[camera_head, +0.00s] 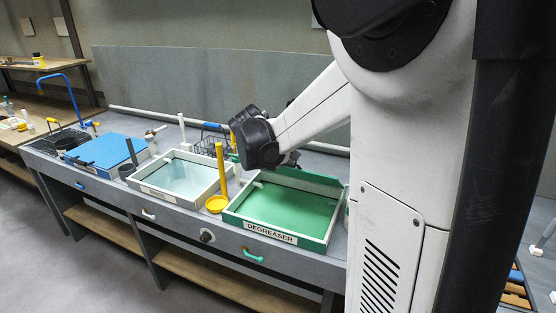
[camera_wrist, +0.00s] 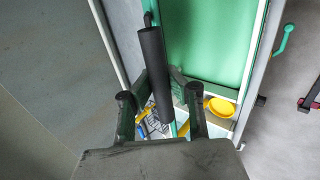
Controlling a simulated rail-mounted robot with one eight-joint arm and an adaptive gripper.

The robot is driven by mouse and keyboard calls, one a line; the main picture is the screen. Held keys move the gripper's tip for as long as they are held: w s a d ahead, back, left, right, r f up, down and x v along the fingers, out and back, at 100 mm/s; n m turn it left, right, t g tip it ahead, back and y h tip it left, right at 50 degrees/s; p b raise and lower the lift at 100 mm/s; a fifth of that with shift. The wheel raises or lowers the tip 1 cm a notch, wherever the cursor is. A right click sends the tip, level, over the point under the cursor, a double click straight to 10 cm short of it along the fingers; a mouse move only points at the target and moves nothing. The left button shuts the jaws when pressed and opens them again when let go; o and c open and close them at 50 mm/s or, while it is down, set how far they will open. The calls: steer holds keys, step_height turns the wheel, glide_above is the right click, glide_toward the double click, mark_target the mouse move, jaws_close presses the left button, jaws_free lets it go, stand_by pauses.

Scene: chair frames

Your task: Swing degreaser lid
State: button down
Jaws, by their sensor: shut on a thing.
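The degreaser tray (camera_head: 290,209) has a pale rim, a green inside and a front label reading "DEGREASER". Its green lid (camera_head: 305,178) stands raised along the rear edge, so the tray is open from above. In the wrist view the tray's green inside (camera_wrist: 205,40) fills the upper middle. A dark cylindrical handle (camera_wrist: 153,75) lies between the fingers of my gripper (camera_wrist: 158,88), which is shut on it. In the head view my dark wrist hangs over the tray's left rear corner and hides the fingers and the grip.
A wire basket (camera_head: 213,138) is behind. A white pipe (camera_head: 140,113) runs along the back. The floor in front is clear.

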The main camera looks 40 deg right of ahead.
steer(key=shift+a, duration=0.1)
steer(key=s+a+f+b, duration=0.2)
steer(key=a+f+b, duration=0.2)
steer(key=f+b, duration=0.1)
steer(key=shift+f, duration=0.75)
steer(key=shift+a, duration=0.1)
step_height(320, 180, down, 8)
steer(key=s+a+b, duration=0.1)
steer(key=a+b, duration=0.1)
steer(key=b, duration=0.3)
steer(key=shift+s+a+r+b, duration=0.2)
steer(key=shift+s+a+b, duration=0.05)
steer(key=shift+b, duration=0.1)
